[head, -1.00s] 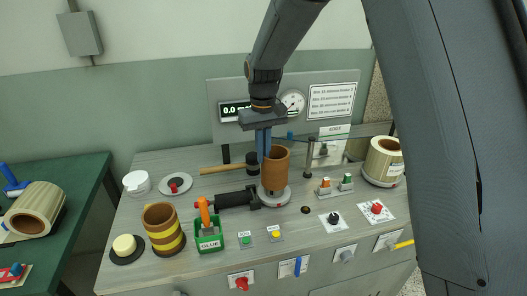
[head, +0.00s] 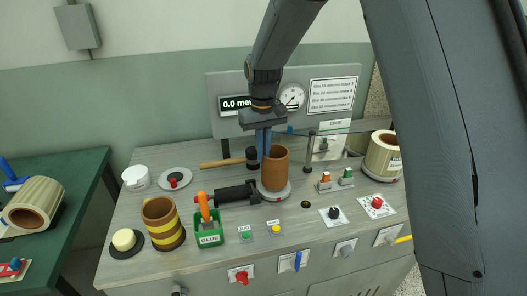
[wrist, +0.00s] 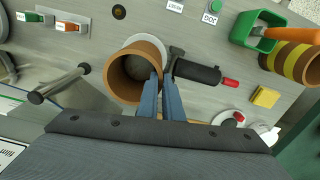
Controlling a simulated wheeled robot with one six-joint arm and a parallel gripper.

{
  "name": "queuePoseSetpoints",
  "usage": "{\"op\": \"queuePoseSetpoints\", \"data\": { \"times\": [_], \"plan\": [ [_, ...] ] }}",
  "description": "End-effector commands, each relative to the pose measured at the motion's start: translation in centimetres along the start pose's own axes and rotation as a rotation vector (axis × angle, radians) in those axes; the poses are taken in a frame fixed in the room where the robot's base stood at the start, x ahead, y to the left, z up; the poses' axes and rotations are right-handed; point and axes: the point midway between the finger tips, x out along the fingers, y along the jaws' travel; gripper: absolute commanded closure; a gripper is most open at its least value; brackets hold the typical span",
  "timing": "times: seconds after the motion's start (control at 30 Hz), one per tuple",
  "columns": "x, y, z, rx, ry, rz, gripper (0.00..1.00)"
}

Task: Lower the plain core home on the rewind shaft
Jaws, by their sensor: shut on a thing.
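The plain brown core (head: 276,168) stands upright over the pale round base (head: 287,194) of the rewind station at mid-bench. It also shows in the wrist view (wrist: 112,78), where the pale disc (wrist: 150,45) lies behind it. My gripper (head: 265,153) comes from above and is shut on the core's wall at its left side; the blue fingers (wrist: 160,85) pinch the wall in the wrist view. I cannot tell whether the core's lower end touches the base.
A black clamp-like cylinder (head: 235,194) lies close left of the core. A dark post (head: 308,155) stands to its right.

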Motion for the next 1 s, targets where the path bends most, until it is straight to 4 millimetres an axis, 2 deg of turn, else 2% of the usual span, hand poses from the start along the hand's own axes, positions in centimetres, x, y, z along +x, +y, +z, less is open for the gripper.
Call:
{"op": "queuePoseSetpoints", "data": {
  "times": [0.83, 0.9, 0.97, 1.0],
  "plan": [
    [2.3, 0.0, 0.0, 0.000, 0.000, 0.000, 1.00],
    [2.3, 0.0, 0.0, 0.000, 0.001, 0.000, 0.84],
    [2.3, 0.0, 0.0, 0.000, 0.001, 0.000, 0.74],
    [2.3, 0.0, 0.0, 0.000, 0.001, 0.000, 0.72]
  ]
}}
